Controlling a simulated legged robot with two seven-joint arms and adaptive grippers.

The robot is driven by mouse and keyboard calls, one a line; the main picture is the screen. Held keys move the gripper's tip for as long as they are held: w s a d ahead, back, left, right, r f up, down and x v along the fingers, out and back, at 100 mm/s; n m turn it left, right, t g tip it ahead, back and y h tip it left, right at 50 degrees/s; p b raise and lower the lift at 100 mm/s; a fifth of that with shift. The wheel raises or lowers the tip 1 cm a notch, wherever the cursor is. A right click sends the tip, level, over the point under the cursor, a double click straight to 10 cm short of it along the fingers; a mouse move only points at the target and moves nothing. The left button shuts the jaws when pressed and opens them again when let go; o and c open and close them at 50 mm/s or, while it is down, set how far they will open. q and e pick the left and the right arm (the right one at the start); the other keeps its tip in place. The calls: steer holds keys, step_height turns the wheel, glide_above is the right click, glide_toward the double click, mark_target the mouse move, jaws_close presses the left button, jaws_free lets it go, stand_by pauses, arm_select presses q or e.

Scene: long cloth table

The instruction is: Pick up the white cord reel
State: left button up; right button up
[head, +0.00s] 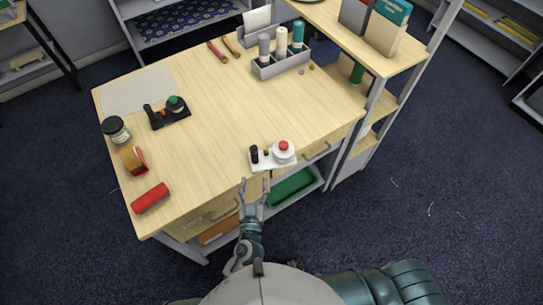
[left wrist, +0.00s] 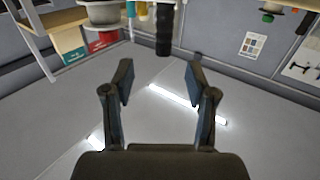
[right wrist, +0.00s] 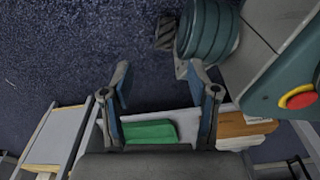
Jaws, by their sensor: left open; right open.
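The white round piece with a red top, which I take for the white cord reel (head: 283,153), sits on a small white base (head: 262,164) near the table's front edge. A black cylinder (head: 254,154) and a small yellow piece stand beside it on the base. My left gripper (head: 255,186) is open and empty, just in front of the base and apart from it. In the left wrist view its fingers (left wrist: 160,88) are spread, with a pale round piece (left wrist: 103,14) and a black cylinder (left wrist: 163,30) beyond. My right gripper (right wrist: 163,88) is open and empty, away from the reel.
A black base (head: 170,117) with a green-topped piece stands at the table's left. A jar (head: 115,130), a tape roll (head: 133,159) and a red case (head: 150,198) line the left edge. A grey caddy (head: 281,64) stands at the back. The table's middle is clear.

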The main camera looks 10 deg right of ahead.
mark_target(254, 157)
arm_select(q)
steer(key=x, duration=0.3)
steer(key=a+p+x, duration=0.1)
steer(key=x, duration=0.2)
steer(key=shift+w+a, duration=0.15)
steer(key=shift+w, duration=0.75)
steer(key=w, duration=0.1)
steer(key=w+d+p, duration=0.1)
steer(key=w+d, duration=0.1)
steer(key=shift+w+f, duration=0.1)
steer(key=shift+w, duration=0.25)
steer(key=shift+w+d+f, duration=0.1)
steer(key=shift+w+d, duration=0.1)
steer(key=shift+w, duration=0.2)
steer(key=shift+s+a, duration=0.1)
steer(key=shift+a, duration=0.1)
steer(key=shift+c, duration=0.5)
steer(key=shift+a, duration=0.2)
jaws_close()
arm_select(e)
steer(key=s, duration=0.7)
steer(key=shift+s+d+f, duration=0.3)
steer(key=shift+d+f, duration=0.1)
steer(key=shift+d, duration=0.05)
